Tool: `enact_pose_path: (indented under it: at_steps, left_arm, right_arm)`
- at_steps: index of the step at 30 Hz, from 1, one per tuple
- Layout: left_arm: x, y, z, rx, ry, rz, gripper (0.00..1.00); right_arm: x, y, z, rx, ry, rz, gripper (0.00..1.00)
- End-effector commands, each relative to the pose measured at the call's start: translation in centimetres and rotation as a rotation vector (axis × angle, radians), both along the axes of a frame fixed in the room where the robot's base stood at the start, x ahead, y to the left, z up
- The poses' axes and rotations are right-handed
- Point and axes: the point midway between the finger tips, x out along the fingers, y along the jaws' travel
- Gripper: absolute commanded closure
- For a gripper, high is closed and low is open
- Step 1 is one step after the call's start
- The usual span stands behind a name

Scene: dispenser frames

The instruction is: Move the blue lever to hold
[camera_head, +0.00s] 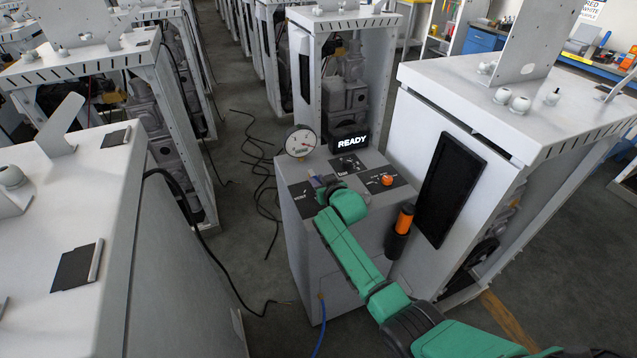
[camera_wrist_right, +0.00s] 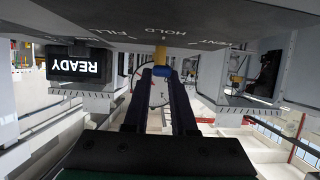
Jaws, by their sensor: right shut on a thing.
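My right gripper (camera_head: 318,184) is at the left part of the grey panel top (camera_head: 300,172) on the middle cabinet. The right wrist view is turned upside down. There the two dark fingers of my right gripper (camera_wrist_right: 161,74) are shut on the blue lever (camera_wrist_right: 161,71), which has a brass-coloured stem above it in the picture. The panel (camera_wrist_right: 140,15) carries the words FILL, HOLD and VENT. The stem shows close to HOLD, but I cannot tell the lever's exact angle. In the head view the gripper mostly hides the lever. My left gripper is not in view.
A round gauge (camera_head: 300,142) and a lit READY display (camera_head: 352,142) stand behind the lever. A black knob (camera_head: 347,164) and an orange knob (camera_head: 387,180) are to the right. A tall cabinet (camera_head: 500,130) stands close on the right.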

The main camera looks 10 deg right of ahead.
Motion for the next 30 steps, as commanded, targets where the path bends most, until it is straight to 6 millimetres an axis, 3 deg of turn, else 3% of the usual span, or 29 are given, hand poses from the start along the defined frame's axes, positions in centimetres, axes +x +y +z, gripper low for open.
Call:
enact_pose_path:
  at_steps: [8, 9, 11, 23, 30]
  left_arm:
    - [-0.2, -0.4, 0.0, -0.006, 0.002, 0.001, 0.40]
    - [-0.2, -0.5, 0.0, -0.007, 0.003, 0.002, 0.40]
    - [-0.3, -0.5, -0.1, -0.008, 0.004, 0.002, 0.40]
    - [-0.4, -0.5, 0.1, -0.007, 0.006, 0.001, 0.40]
    - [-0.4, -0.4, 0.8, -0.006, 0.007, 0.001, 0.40]
  right_arm:
    - [0.1, 0.1, 0.3, 0.002, -0.006, 0.001, 1.00]
    - [0.1, 0.1, 0.3, 0.003, -0.007, 0.001, 0.68]
    - [0.1, 0.1, 0.3, 0.003, -0.007, 0.001, 0.45]
    - [-0.3, 0.0, 0.3, 0.002, -0.004, 0.001, 0.45]
    - [-3.2, -0.4, 1.6, 0.001, -0.003, 0.001, 0.45]
